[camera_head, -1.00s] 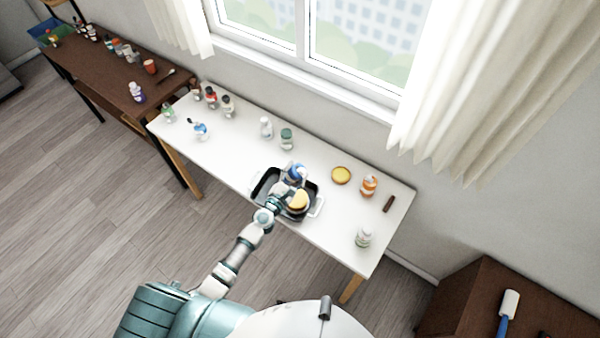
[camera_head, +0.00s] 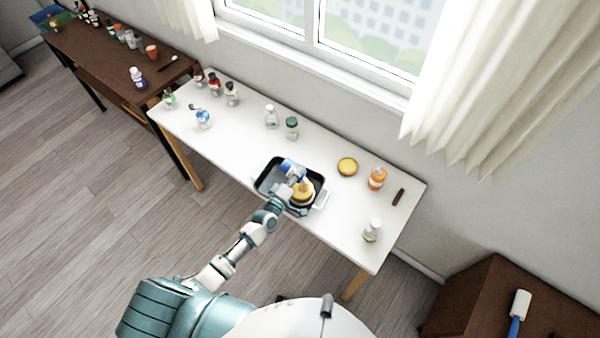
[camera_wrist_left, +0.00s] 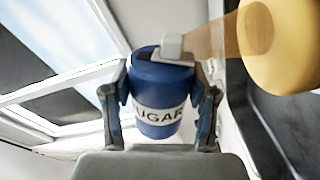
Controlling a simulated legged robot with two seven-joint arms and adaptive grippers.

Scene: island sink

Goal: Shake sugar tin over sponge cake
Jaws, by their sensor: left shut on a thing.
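A blue sugar tin with a white label and white spout is held between the two fingers of my left gripper (camera_wrist_left: 160,108) in the left wrist view. The sugar tin (camera_head: 291,167) is above the black tray (camera_head: 270,180) in the head view and looks tilted. The yellow-topped sponge cake (camera_head: 303,188) sits in the tray, just right of and below the tin in the picture. In the left wrist view the cake (camera_wrist_left: 283,45) is at upper right, and a see-through tan band spans from the tin's spout to it. My right gripper is not in view.
On the white table, a yellow round item (camera_head: 347,166), an orange jar (camera_head: 377,178), a brown bar (camera_head: 398,197) and a clear jar (camera_head: 372,230) stand right of the tray. Several bottles stand toward the back and left. A brown table (camera_head: 110,62) adjoins at left.

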